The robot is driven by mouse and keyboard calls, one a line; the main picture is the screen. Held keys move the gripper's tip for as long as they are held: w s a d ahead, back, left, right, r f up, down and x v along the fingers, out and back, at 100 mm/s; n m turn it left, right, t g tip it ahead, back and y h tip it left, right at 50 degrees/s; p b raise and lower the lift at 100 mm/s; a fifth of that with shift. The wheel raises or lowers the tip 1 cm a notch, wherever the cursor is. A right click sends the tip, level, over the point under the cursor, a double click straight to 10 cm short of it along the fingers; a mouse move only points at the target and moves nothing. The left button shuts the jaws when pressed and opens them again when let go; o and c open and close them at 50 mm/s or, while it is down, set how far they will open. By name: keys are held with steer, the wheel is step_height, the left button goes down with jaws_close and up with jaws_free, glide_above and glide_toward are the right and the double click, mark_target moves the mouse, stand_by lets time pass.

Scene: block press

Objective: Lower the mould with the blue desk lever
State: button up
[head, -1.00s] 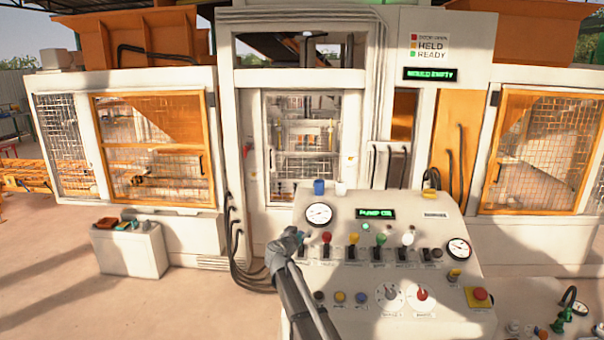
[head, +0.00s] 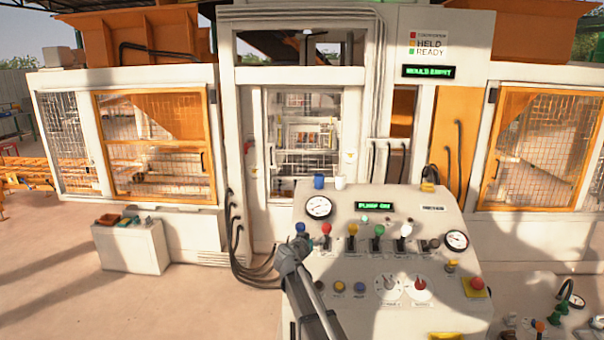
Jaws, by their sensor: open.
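The blue desk lever (head: 300,229) is the leftmost of a row of coloured levers on the sloping desk (head: 345,285). Its blue knob shows just above my gripper (head: 296,246). My gripper is open, at the lever's shaft, with its fingers pointing toward the desk. The gripper hides the lower shaft, so I cannot tell whether the fingers are around it or only beside it. The mould area (head: 303,138) shows small behind the mesh of the press door; the mould's height is hard to tell.
Red (head: 326,230), yellow (head: 352,231), green (head: 378,231) and white (head: 406,231) levers stand to the right. Below are round buttons and dials; a red stop button (head: 477,283) is at right. A blue cup (head: 319,181) and a white cup (head: 340,183) stand on the desk's top edge.

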steer(key=s+d+f+g+b, duration=0.45)
steer(key=s+d+f, duration=0.3)
steer(key=f, duration=0.25)
steer(key=s+d+f+g+b, duration=0.3)
steer(key=s+d+f+b, duration=0.25)
steer(key=s+f, duration=0.3)
steer(key=s+f+n+g+y+b, duration=0.2)
steer(key=s+f+b, duration=0.3)
steer(key=s+f, duration=0.3)
steer(key=s+f+n+g+y+b, duration=0.2)
steer(key=s+f+g+y+b, duration=0.2)
steer(key=s+f, duration=0.4)
steer(key=s+b, duration=0.1)
steer(key=s, duration=0.4)
steer(key=shift+d+f+y, duration=0.25)
steer(key=shift+f+y, duration=0.05)
steer(key=shift+f, duration=0.05)
